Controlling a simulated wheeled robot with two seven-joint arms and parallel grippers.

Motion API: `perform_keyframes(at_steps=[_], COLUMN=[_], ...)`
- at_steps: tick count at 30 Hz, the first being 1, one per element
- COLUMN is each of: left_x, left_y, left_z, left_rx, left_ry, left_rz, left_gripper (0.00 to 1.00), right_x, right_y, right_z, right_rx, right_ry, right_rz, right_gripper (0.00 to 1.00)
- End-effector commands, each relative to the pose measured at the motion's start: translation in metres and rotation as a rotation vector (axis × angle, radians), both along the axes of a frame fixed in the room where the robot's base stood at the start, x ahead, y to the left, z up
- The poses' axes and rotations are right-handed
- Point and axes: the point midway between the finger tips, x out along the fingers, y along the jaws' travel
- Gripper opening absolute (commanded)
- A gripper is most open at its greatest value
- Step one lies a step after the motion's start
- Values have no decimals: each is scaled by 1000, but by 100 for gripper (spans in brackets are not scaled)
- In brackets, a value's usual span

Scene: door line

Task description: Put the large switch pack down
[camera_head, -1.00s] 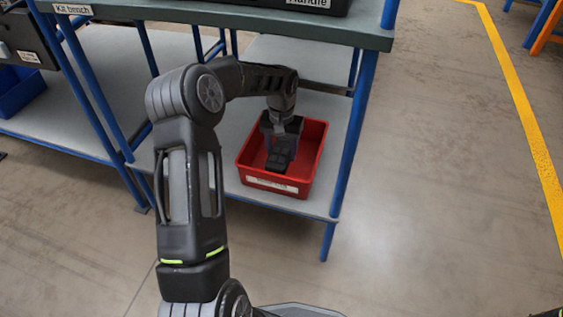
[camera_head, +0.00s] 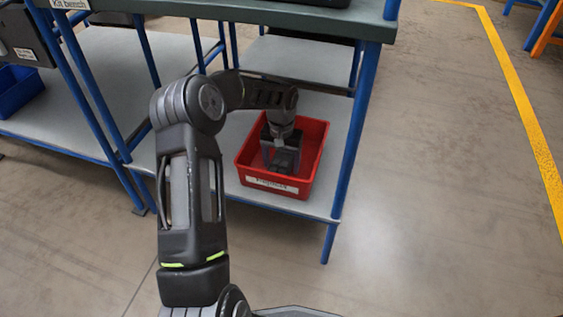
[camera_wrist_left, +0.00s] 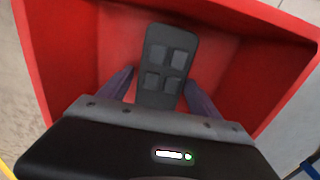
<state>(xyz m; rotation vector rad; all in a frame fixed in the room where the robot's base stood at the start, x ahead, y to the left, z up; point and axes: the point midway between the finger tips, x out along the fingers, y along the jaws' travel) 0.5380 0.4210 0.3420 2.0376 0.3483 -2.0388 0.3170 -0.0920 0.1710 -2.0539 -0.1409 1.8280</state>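The large switch pack (camera_wrist_left: 168,60) is a dark grey block with several raised square buttons on its face. It lies in the red bin (camera_wrist_left: 68,60), and it also shows there in the head view (camera_head: 283,162). My left gripper (camera_head: 281,148) reaches down into the bin (camera_head: 312,160) over the pack. In the left wrist view its two fingers (camera_wrist_left: 160,80) stand either side of the pack, with a visible gap on the left side. The gripper looks open. Whether the right finger touches the pack is hard to tell. My right gripper is not in view.
The bin stands on the lower grey shelf (camera_head: 229,192) of a blue-legged bench. The bench top (camera_head: 290,14) overhangs behind my arm, and a blue leg (camera_head: 352,150) stands right of the bin. A blue bin (camera_head: 20,88) is far left. The floor at right is clear.

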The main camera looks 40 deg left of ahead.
Motion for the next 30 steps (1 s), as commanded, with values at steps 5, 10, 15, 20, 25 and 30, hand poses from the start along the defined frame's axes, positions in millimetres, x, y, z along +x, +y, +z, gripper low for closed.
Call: perform_keyframes(at_steps=[5,10,15,20,25,30], left_x=[0,0,1,1,1,0], left_y=[0,0,0,0,0,0], left_z=[0,3,21,50,72,79], left_rx=[0,0,2,2,1,0], left_ry=[0,0,-2,-2,-2,0], left_rz=[0,0,-1,-1,0,0], left_gripper=[78,78,78,78,78,78], right_x=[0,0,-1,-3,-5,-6], right_y=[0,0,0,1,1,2], right_z=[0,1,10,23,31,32], right_rx=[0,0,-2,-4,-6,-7], right_ry=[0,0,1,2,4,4], right_rz=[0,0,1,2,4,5], right_gripper=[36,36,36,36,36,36])
